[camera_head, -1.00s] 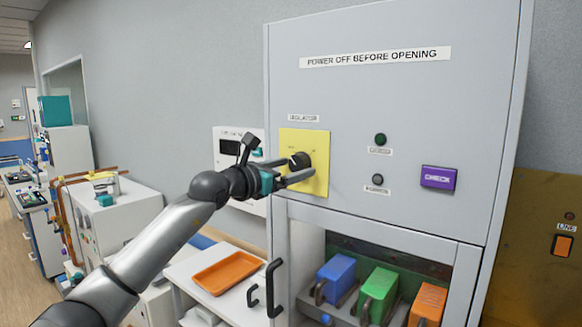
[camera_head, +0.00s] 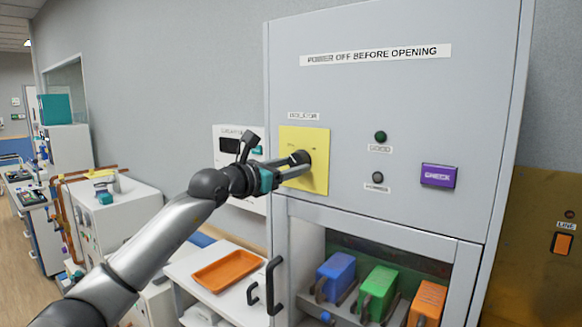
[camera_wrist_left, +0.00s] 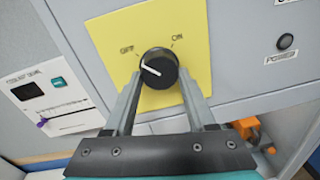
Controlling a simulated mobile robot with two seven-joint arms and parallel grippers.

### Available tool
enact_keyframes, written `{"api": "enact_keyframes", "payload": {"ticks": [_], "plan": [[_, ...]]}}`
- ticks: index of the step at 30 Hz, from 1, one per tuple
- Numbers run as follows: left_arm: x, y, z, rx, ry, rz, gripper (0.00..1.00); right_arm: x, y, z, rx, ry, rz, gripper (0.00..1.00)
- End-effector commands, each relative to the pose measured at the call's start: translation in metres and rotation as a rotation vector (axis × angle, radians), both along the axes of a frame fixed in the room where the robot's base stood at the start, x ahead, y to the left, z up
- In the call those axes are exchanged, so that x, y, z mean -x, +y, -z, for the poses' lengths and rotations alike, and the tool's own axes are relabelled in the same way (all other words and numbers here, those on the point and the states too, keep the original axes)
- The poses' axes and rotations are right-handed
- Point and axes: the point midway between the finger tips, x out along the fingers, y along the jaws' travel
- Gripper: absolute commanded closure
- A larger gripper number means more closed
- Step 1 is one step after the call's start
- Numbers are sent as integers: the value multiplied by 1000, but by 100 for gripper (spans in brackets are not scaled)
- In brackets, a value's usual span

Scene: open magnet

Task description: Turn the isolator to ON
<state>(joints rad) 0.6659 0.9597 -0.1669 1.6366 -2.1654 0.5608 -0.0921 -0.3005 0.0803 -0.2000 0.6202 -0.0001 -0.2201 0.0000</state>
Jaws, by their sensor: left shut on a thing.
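The isolator is a round black knob (camera_head: 302,157) on a yellow plate (camera_head: 317,143) on the grey cabinet front. In the left wrist view the knob (camera_wrist_left: 158,66) has a white pointer line toward the left, on the OFF side; the ON label (camera_wrist_left: 177,40) is at its upper right. My left gripper (camera_head: 297,163) is at the knob. In the left wrist view its fingers (camera_wrist_left: 159,78) lie on either side of the knob, shut on it. The fingers hide part of the knob in the head view. My right gripper is not in view.
Right of the plate are a green lamp (camera_head: 380,137), a dark lamp (camera_head: 377,177) and a purple CHECK button (camera_head: 438,175). Below, an open bay holds blue, green and orange blocks.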

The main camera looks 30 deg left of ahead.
Motion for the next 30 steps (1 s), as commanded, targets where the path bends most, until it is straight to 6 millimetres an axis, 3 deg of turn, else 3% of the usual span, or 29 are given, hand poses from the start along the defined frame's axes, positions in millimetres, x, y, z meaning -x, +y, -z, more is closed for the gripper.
{"api": "enact_keyframes", "payload": {"ticks": [11,30], "plan": [[0,1,1,-144,-11,0,100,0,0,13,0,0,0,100],[0,3,-2,-733,-57,-1,100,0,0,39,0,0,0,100]]}}
